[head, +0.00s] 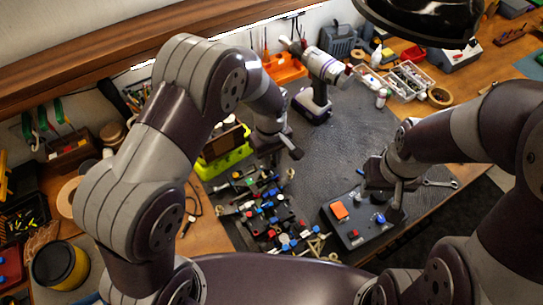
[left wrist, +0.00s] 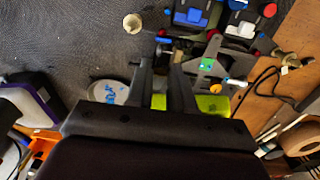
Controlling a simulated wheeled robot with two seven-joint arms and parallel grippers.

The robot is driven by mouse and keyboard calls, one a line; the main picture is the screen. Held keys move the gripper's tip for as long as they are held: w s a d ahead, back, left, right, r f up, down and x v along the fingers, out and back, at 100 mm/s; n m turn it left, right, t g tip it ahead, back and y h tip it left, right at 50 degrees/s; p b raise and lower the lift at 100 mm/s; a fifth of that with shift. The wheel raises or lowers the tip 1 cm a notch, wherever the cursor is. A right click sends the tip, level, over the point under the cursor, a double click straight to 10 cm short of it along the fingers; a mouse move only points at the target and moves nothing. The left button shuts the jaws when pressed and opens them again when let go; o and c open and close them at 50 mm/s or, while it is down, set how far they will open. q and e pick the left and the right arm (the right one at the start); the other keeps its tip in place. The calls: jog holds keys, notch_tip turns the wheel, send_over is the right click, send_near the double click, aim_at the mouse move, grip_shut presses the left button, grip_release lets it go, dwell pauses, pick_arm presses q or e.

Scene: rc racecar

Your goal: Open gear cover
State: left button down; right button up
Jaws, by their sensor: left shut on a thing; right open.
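The RC racecar (head: 270,215) lies on the dark mat, a dark chassis with red, blue and white parts. Part of it shows at the top right of the left wrist view (left wrist: 215,65). My left gripper (head: 294,152) is above the mat, beyond the car's far end. In the left wrist view its fingers (left wrist: 165,58) are shut on a small dark part (left wrist: 167,44), mostly hidden by the fingers. I cannot tell whether this is the gear cover. My right gripper (head: 392,205) is open over a dark box (head: 350,236) with an orange block and blue pieces.
A lime-green box (head: 228,162) stands left of my left gripper. A power drill (head: 318,85) stands behind it. A wrench (head: 440,183) lies right of my right gripper. A pale round dish (left wrist: 108,92) shows beside my left fingers. The mat's middle (head: 350,140) is clear.

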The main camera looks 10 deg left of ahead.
pick_arm(q)
jog(key=shift+w+a+r+g+h+p, duration=0.35)
jog(key=shift+w+g+h+p, duration=0.1)
jog(key=shift+g, duration=0.15)
jog(key=shift+w+a+r+g+h+p, duration=0.25)
jog(key=shift+w+r+g+h+p, duration=0.15)
jog(key=shift+g, duration=0.2)
jog(key=r+p, duration=0.1)
jog(key=g+h+p, duration=0.1)
jog(key=p, duration=0.1)
jog(key=shift+w+a+r+p, duration=0.15)
jog(key=shift+w+r+p, duration=0.15)
jog(key=shift+r, duration=0.05)
jog(key=p, duration=0.5)
jog(key=shift+w+a+f+g, duration=0.2)
jog(key=shift+w+f+g, duration=0.05)
jog(key=shift+g, duration=0.05)
jog(key=shift+f+p, duration=0.2)
jog(key=shift+p, duration=0.25)
jog(key=shift+f+h, duration=0.25)
jog(key=shift+f, duration=0.1)
jog(key=c, duration=1)
grip_release()
jog(key=shift+s, duration=0.1)
